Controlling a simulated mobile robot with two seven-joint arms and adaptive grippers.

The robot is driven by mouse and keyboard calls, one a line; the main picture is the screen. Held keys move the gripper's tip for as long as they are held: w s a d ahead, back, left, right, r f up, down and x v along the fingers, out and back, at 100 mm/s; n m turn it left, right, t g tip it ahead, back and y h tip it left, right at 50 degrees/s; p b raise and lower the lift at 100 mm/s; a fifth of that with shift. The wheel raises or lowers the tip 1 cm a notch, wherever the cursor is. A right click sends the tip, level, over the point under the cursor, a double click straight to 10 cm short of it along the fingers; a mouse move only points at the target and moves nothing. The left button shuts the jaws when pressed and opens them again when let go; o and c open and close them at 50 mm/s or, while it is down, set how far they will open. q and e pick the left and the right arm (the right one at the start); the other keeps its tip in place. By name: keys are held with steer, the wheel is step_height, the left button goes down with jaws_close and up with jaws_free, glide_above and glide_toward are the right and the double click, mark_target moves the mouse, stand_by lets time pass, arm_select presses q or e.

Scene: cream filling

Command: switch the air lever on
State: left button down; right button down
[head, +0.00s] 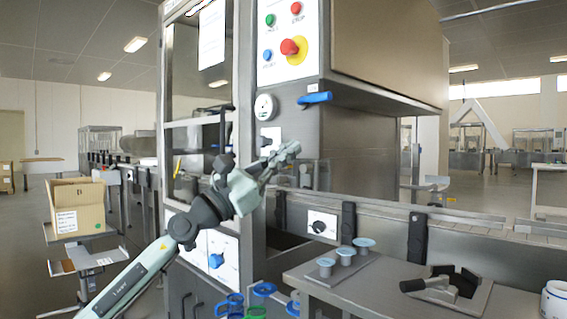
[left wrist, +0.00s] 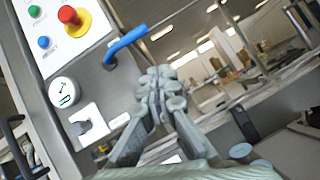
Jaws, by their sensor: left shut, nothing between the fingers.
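The air lever (head: 314,98) appears to be the blue handle on the machine's steel front, below the button panel. It points right, nearly level, in the head view. In the left wrist view the blue lever (left wrist: 125,46) runs up to the right, just above my fingertips. My left gripper (head: 290,151) is below the lever and a little left of it, apart from it in the head view. Its fingers (left wrist: 160,82) are together and hold nothing. My right gripper is not in view.
A button panel (head: 289,45) with a red emergency knob (head: 291,47) is above the lever. A round gauge (head: 265,107) is left of it. A steel hood (head: 385,50) overhangs on the right.

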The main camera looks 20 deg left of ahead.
arm_select(q)
steer(key=shift+s+a+f, duration=0.2)
steer(key=shift+s+f, duration=0.15)
steer(key=shift+s, duration=0.2)
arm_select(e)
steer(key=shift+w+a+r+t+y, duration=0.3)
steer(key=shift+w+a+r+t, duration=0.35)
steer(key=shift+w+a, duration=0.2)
